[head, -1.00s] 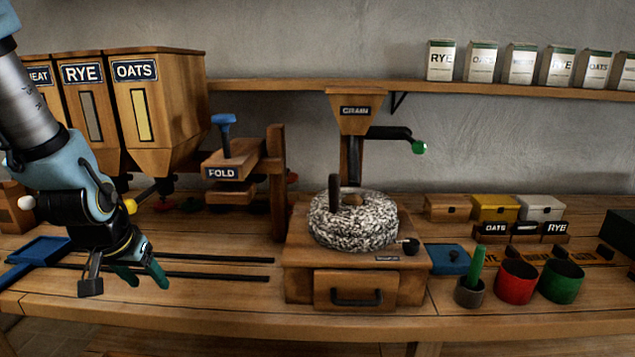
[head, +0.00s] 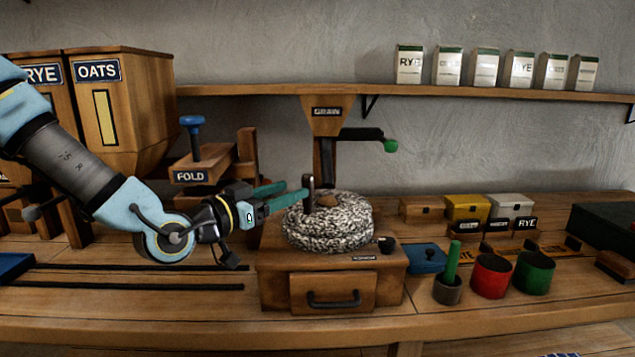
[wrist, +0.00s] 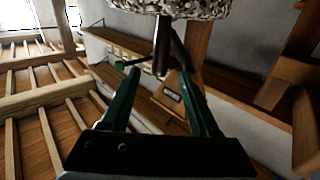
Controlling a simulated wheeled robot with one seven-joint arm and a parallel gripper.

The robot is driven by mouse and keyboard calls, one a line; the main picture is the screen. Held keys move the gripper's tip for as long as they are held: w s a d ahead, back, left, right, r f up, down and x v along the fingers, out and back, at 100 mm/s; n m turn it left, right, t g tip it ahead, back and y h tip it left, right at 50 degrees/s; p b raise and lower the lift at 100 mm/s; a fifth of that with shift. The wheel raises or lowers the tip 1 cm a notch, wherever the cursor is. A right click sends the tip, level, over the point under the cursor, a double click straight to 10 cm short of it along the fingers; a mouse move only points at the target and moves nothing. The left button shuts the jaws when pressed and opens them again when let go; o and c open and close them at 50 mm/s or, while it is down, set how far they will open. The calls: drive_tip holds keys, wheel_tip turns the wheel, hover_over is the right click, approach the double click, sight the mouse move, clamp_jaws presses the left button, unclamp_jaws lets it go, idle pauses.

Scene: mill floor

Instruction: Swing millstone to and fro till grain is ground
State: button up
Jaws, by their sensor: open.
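The round speckled millstone (head: 329,226) lies on a wooden mill box with a drawer (head: 333,290). Its upright dark handle (head: 308,190) stands on the left part of the stone. My gripper (head: 290,191) reaches in from the left, level with the handle, its green fingers open and empty. In the wrist view the handle (wrist: 162,42) shows between and just ahead of the fingertips (wrist: 158,78), beneath the stone (wrist: 180,8) in that turned picture. I cannot tell whether a finger touches it. The grain hopper (head: 327,117) stands behind the stone; no grain is visible.
A dark crank with a green knob (head: 390,146) juts right from the hopper post. The FOLD press (head: 196,170) stands behind my arm. A blue box (head: 428,258) and red (head: 491,276) and green (head: 534,273) cups stand right of the mill.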

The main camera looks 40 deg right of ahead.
drive_tip(key=p, duration=0.2)
hover_over(317, 210)
drive_tip(key=shift+d, duration=0.15)
clamp_jaws()
idle(0.5)
idle(0.9)
